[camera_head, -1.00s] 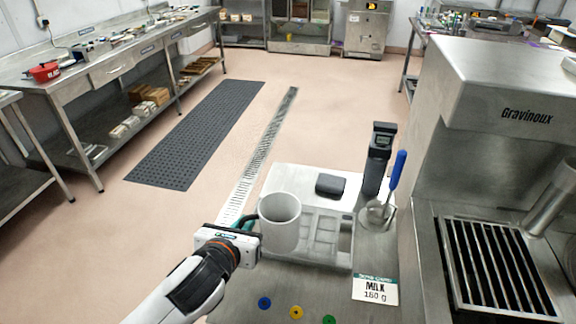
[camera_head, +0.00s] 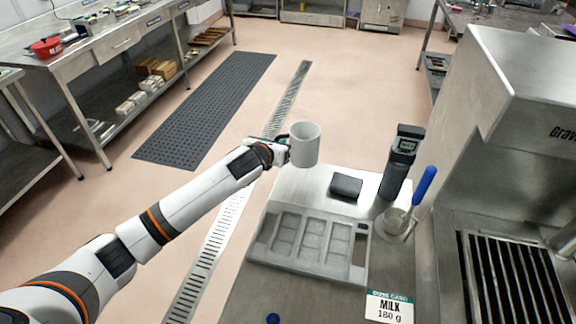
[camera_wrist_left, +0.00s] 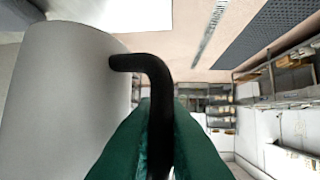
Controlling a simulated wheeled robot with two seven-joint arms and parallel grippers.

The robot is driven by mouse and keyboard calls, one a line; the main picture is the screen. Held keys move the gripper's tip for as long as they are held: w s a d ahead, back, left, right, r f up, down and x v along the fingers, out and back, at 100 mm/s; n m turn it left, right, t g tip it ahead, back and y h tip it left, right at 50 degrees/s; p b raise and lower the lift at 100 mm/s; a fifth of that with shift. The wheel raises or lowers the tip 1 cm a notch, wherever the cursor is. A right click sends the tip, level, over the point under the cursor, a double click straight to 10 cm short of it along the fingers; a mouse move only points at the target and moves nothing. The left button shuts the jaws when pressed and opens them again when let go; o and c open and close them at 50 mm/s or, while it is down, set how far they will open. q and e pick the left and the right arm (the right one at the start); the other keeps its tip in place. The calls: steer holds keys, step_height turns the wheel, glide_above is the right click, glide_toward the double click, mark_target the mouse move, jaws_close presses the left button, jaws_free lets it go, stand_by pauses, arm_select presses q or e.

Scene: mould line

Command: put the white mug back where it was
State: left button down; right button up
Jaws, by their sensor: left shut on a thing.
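The white mug (camera_head: 305,144) is in my left gripper (camera_head: 281,151), held up at the far left corner of the steel work table (camera_head: 290,186). In the left wrist view the mug (camera_wrist_left: 62,105) fills the left side. Its dark handle (camera_wrist_left: 150,66) lies between the green fingers (camera_wrist_left: 160,145), which are shut on it. The mug looks upright. I cannot tell how high its base is above the table. My right gripper is not seen.
A moulded tray (camera_head: 312,243) with square recesses lies on the table. A large steel machine (camera_head: 520,100) stands at right.

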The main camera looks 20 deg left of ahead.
arm_select(q)
step_height(320, 180, down, 6)
steer(key=shift+f, duration=0.2)
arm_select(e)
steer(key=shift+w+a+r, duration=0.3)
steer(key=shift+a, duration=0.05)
arm_select(q)
steer(key=c, duration=1.9)
jaws_free()
steer(key=shift+s+f, duration=0.1)
steer(key=shift+f, duration=0.1)
steer(key=shift+c, duration=0.2)
steer(key=o, duration=0.4)
steer(key=shift+o, duration=0.2)
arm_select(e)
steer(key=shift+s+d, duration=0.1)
arm_select(q)
steer(key=shift+r, duration=0.15)
steer(key=shift+s, duration=0.1)
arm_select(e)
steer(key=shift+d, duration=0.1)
